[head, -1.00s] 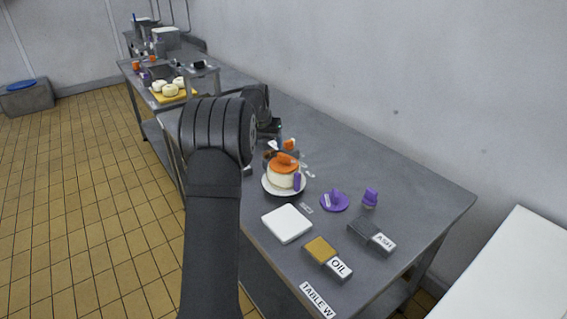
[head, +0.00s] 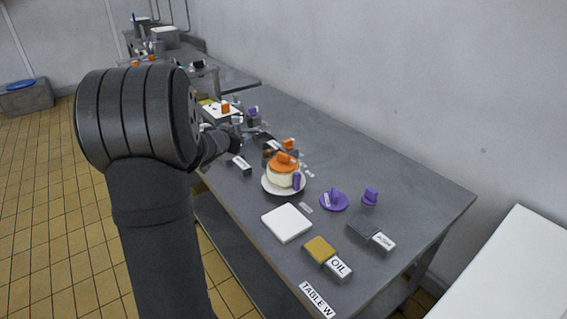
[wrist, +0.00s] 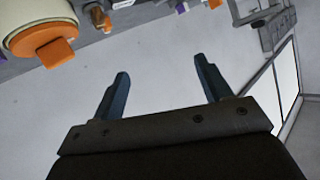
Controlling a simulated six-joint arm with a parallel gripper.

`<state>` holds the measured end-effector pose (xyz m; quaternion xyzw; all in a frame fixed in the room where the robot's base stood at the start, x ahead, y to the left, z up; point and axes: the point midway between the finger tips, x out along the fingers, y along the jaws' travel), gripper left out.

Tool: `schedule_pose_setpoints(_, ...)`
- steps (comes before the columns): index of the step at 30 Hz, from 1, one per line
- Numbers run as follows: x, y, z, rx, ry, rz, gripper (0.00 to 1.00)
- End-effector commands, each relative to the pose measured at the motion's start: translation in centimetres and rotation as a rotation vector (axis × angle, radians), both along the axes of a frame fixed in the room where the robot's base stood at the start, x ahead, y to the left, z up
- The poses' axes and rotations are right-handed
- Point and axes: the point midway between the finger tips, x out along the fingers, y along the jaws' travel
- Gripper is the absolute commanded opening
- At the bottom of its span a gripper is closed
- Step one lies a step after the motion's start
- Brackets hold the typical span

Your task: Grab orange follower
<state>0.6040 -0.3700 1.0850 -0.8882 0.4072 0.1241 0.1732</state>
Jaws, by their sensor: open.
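The orange follower (head: 281,164), a flat orange disc with a block handle, sits on top of a cream round (head: 284,178) on a white plate. It also shows at the top left of the wrist view (wrist: 45,42), to the left of my jaws and apart from them. My gripper (wrist: 163,72) is open, with nothing between its two blue-grey fingers. In the head view my arm's end is over the table, up and left of the follower; its fingers are hard to make out there.
A purple disc with a handle (head: 333,202) and a purple knob (head: 371,195) lie to the right. A white slab (head: 287,222), an OIL block (head: 338,267) and a dark labelled block (head: 364,230) are in front. Small orange and purple pieces crowd behind the plate.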

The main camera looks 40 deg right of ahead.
Motion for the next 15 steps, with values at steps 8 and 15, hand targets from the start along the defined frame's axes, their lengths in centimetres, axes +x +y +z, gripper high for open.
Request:
schedule_pose_setpoints(8,-9.9,1.1,-1.8,-0.078,0.151,-0.296,0.71)
schedule_pose_setpoints(15,-11.5,0.1,-2.8,-0.087,0.195,-0.353,0.71)
